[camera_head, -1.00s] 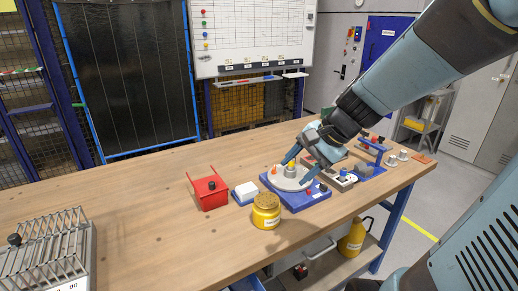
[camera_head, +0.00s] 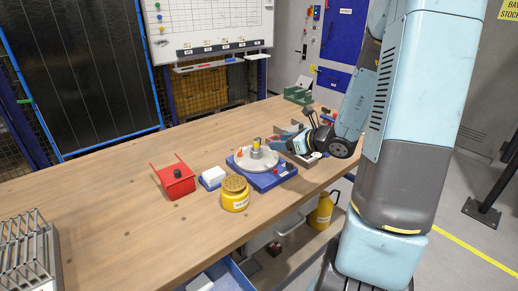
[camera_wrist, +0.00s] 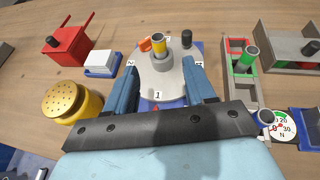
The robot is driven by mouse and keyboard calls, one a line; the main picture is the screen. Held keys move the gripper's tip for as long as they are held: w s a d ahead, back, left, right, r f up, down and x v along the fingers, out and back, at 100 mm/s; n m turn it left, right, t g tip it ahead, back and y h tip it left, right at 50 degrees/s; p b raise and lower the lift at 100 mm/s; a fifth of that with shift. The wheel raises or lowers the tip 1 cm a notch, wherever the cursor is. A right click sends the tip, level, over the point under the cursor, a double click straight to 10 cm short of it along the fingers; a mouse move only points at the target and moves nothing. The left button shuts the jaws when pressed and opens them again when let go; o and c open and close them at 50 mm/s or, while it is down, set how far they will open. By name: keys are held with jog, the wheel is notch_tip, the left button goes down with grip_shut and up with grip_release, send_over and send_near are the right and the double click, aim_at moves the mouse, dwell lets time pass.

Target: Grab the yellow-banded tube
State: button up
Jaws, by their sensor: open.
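The yellow-banded tube (camera_wrist: 158,41) stands upright in the grey hub of the round turntable (camera_wrist: 145,82). It also shows in the head view (camera_head: 256,143). The turntable sits on a blue base (camera_head: 270,181) and carries numbered marks and an orange pointer (camera_wrist: 144,45). My gripper (camera_wrist: 162,76) is open and empty. In the wrist view its two blue fingers reach over the turntable, one on each side, and the tube stands just beyond and between the tips, apparently untouched. In the head view my gripper comes in low from the right, and its fingertips are partly hard to make out.
A yellow jar (camera_wrist: 72,101), a white block (camera_wrist: 100,61) and a red box (camera_wrist: 68,46) stand left of the turntable. Right of it are a rack with a green-banded tube (camera_wrist: 246,60) and a dial gauge (camera_wrist: 282,127).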

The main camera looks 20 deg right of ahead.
aim_at(256, 149)
jog(key=x, duration=0.8)
jog(key=shift+w+d+f, duration=0.2)
jog(key=shift+w, duration=0.05)
jog(key=shift+a+r+x, duration=0.15)
jog(key=shift+x, duration=1.25)
jog(key=shift+a+r+x, duration=0.1)
jog(key=shift+a+x, duration=0.05)
jog(key=shift+x, duration=1.25)
jog(key=shift+s, duration=0.1)
grip_shut()
